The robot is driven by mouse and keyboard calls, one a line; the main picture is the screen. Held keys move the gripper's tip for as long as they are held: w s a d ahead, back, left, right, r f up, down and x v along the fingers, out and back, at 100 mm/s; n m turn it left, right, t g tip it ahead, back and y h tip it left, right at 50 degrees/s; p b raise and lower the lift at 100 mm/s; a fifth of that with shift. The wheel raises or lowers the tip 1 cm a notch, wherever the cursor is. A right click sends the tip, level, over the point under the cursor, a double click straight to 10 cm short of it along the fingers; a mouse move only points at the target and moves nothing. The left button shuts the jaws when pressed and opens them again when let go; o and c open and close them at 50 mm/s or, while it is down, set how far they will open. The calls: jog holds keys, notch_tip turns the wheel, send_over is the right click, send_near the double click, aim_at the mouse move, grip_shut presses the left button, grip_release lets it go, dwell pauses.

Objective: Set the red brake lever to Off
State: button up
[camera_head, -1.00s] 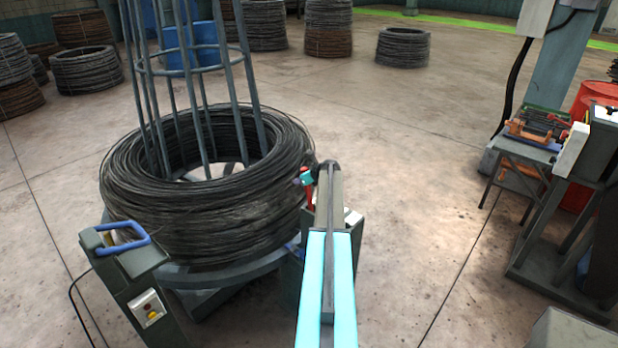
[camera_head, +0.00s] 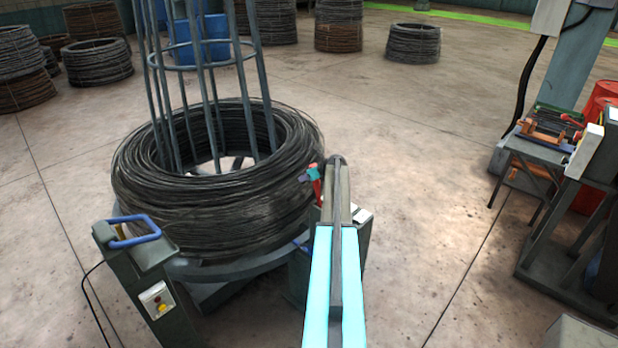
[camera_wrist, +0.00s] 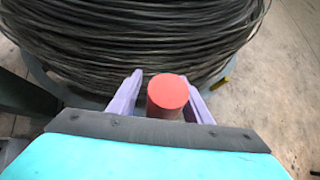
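The red brake lever (camera_head: 317,190) shows in the head view beside the wire coil's right edge, partly hidden by my arm. A small teal part is close to its upper end. In the wrist view, a round red knob, the lever's end (camera_wrist: 168,92), stands between the two pale purple fingers of my gripper (camera_wrist: 164,79). The fingers look open, one on each side of the knob. A gap shows on the left; the right finger is very near the knob, and contact cannot be told. The lever's pivot and any Off marking are hidden.
The wire coil (camera_head: 215,210) sits on a round drum base just left of the lever. A post with a blue handle (camera_head: 135,232) and a button box (camera_head: 157,300) stands at front left. A tool bench (camera_head: 545,140) is at right. Floor between is clear.

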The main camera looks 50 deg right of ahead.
jog(key=shift+s, duration=0.2)
jog(key=b+v, duration=0.4)
jog(key=v, duration=0.9)
jog(key=shift+r+b, duration=0.35)
jog(key=shift+s+a, duration=0.1)
jog(key=shift+s, duration=0.05)
